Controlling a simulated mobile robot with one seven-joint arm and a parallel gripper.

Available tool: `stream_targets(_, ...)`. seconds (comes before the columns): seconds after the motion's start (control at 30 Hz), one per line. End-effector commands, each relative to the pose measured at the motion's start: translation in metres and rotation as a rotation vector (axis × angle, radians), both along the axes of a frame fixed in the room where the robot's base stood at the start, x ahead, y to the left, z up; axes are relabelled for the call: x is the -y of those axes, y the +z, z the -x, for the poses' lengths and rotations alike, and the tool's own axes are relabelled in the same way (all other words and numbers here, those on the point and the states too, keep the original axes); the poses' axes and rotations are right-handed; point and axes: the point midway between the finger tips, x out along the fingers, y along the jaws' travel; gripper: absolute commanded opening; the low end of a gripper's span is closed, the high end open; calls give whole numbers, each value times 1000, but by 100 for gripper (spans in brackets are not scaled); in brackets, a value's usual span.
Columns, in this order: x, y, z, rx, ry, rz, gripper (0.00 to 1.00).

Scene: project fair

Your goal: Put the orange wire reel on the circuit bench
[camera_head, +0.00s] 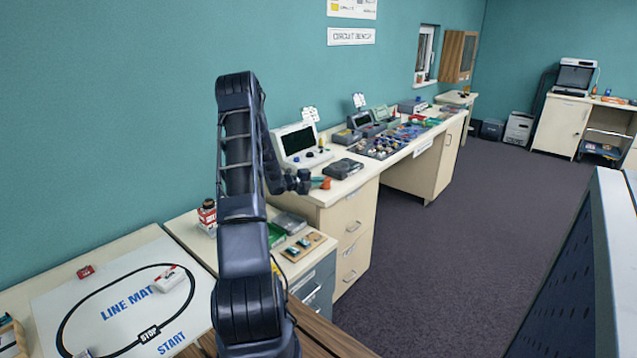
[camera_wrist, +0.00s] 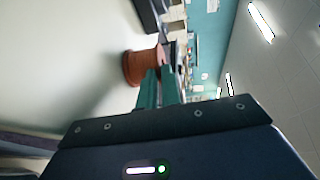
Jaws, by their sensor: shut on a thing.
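The orange wire reel (camera_head: 326,183) is at my gripper (camera_head: 314,183), by the near end of the circuit bench (camera_head: 347,186). In the wrist view the reel (camera_wrist: 144,66) sits at the tips of the green fingers of my gripper (camera_wrist: 159,88), which is shut on it. The pale bench top lies beside the reel in that view, with a soft shadow on it. I cannot tell whether the reel touches the top. The circuit bench is cream, with drawers below, under a wall sign (camera_head: 351,36) naming it.
A white oscilloscope (camera_head: 298,144) and a dark device (camera_head: 343,168) stand near the reel. A blue tray of parts (camera_head: 385,146) lies farther along the bench. A lower drawer unit (camera_head: 316,283) and the line mat (camera_head: 115,300) are nearer.

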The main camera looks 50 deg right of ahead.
Motion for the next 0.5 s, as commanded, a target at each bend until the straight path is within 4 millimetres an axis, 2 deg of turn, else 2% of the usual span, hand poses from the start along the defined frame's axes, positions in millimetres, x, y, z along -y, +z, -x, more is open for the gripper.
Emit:
stream_targets(0.03, 0, -1, 0, 0, 0, 0, 0)
stream_targets(0.17, 0, -1, 0, 0, 0, 0, 28)
stream_targets(0.5, 0, 1, 0, 0, 0, 0, 28)
